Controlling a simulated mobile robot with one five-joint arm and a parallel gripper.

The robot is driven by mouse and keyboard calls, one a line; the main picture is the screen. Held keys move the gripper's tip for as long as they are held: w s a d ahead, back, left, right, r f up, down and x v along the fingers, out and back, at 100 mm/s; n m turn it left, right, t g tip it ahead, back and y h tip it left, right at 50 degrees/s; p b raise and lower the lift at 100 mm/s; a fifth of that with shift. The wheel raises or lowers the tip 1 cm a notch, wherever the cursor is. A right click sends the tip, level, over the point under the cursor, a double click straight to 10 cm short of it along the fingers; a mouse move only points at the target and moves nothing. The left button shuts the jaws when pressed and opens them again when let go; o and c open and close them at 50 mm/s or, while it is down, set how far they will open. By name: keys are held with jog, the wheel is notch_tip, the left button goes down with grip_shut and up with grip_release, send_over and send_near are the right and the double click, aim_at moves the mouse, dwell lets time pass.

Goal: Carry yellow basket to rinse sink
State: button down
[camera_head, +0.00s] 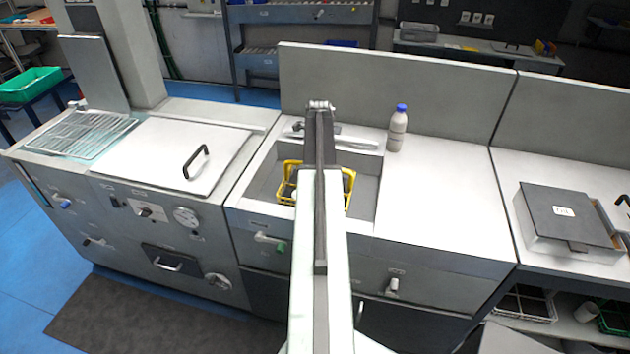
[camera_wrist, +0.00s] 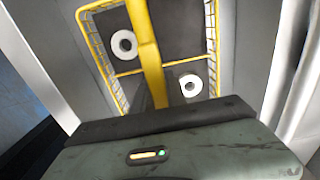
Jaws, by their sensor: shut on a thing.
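The yellow basket (camera_head: 349,188) shows on both sides of my arm in the head view, within the opening of the rinse sink (camera_head: 268,180). My arm hides its middle, and I cannot tell whether it touches the sink floor. In the wrist view the basket's yellow wire side (camera_wrist: 97,58) and its handle bar (camera_wrist: 147,45) show. Two white round pieces with dark centres (camera_wrist: 124,44) lie in the basket, one each side of the bar. My gripper (camera_wrist: 157,103) is shut on the handle; its fingertips are mostly hidden.
A white bottle with a blue cap (camera_head: 397,130) stands right of the sink near the back panel. A lidded unit with a black handle (camera_head: 180,150) is on the left. A grey box (camera_head: 560,212) sits on the right counter. The counter right of the sink is mostly bare.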

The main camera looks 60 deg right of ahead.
jog(key=shift+f, duration=0.1)
jog(key=shift+f+b, duration=0.45)
jog(key=shift+f, duration=0.2)
jog(key=c, duration=1.3)
grip_release()
jog(key=shift+c, duration=0.2)
jog(key=shift+r, duration=0.1)
notch_tip(320, 180, up, 13)
jog(key=p, duration=1.3)
jog(key=shift+r, duration=0.2)
jog(key=shift+f, duration=0.1)
